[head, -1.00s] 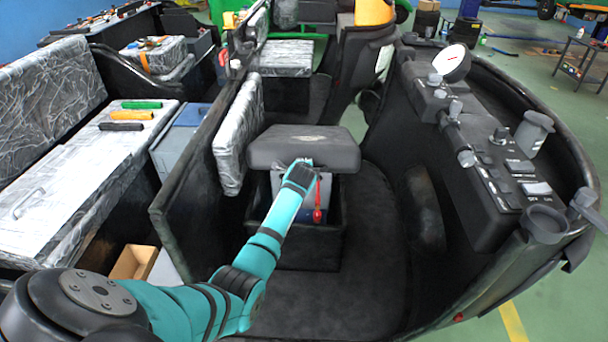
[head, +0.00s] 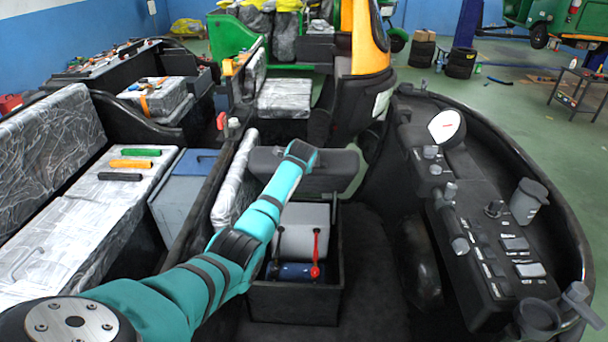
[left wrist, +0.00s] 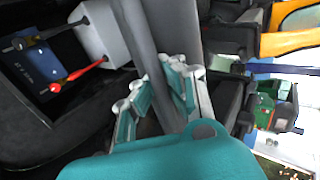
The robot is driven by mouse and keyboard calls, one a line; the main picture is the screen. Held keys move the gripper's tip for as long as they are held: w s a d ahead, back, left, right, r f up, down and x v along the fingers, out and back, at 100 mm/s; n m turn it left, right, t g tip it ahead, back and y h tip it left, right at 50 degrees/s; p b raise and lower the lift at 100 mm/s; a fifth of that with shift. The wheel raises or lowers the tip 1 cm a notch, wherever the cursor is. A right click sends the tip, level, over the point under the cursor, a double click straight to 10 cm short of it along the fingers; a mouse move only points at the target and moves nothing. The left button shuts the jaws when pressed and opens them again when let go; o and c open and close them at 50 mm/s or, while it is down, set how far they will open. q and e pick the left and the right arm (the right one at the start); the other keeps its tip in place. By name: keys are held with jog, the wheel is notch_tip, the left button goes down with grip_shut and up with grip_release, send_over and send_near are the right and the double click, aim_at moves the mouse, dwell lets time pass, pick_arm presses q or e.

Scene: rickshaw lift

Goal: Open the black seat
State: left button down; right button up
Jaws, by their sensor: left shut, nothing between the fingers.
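The black seat (head: 335,172) is tilted up from the box below it in the head view, its front edge raised and its underside partly facing me. In the left wrist view its dark panel (left wrist: 140,35) runs up from the fingers. My left gripper (left wrist: 165,88) is shut with nothing held, close against the seat panel; I cannot tell exactly where it touches. In the head view the teal wrist end (head: 300,152) overlaps the seat, and the fingertips are hidden. My right gripper is not in view.
A wrapped backrest (head: 235,180) stands left of the seat. The control console (head: 490,240) is at the right. Dark floor lies between.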

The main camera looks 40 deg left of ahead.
pick_arm(q)
jog(key=shift+w+a+r, duration=0.3)
jog(key=shift+w+r, duration=0.25)
jog(key=c, duration=1.3)
grip_release()
jog(key=shift+s+d+r, duration=0.1)
jog(key=shift+s+r, duration=0.05)
jog(key=shift+c, duration=0.2)
jog(key=v, duration=1.2)
